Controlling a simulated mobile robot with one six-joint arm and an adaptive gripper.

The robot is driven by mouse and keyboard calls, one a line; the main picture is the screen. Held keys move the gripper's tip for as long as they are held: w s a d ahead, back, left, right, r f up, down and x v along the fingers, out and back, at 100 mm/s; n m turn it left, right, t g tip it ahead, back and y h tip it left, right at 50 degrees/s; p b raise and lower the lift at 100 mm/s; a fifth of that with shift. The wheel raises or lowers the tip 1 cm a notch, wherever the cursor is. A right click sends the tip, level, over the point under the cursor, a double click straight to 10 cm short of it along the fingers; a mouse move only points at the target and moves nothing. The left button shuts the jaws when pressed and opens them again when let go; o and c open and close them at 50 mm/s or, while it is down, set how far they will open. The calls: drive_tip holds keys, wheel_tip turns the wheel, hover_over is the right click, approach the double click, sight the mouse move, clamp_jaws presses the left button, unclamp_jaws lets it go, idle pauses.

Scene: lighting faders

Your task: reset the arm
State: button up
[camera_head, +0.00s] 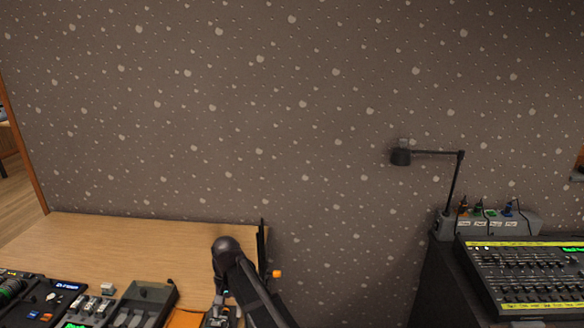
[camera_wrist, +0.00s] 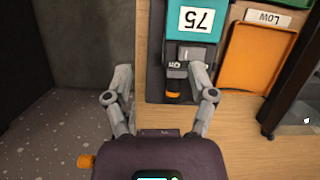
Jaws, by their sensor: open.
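My arm (camera_head: 250,285) rises from the lower edge of the head view, with a dark rounded joint at its upper end, over the right end of the wooden desk. In the wrist view my gripper (camera_wrist: 161,78) has its two grey fingers spread wide apart. Nothing is held between them. In the head view I cannot clearly make out the fingers.
An orange tray (camera_wrist: 252,55) labelled "LOW" lies right of the unit. The wooden desk (camera_head: 110,235) carries control consoles (camera_head: 50,295) at lower left. A mixing desk (camera_head: 525,270) and a black lamp (camera_head: 455,180) stand at right. The desk's back middle is clear.

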drive_tip(key=s+d+r+t+p, duration=0.1)
drive_tip(key=s+d+r+p, duration=0.1)
drive_tip(key=d, duration=1.5)
drive_tip(key=s+d+r+m+t+p, duration=0.1)
drive_tip(key=s+d+r+t+p, duration=0.1)
drive_tip(key=d, duration=1.6)
wheel_tip(320, 180, up, 3)
drive_tip(key=s+p, duration=0.1)
drive_tip(key=p, duration=0.2)
drive_tip(key=shift+s+d+f, duration=0.2)
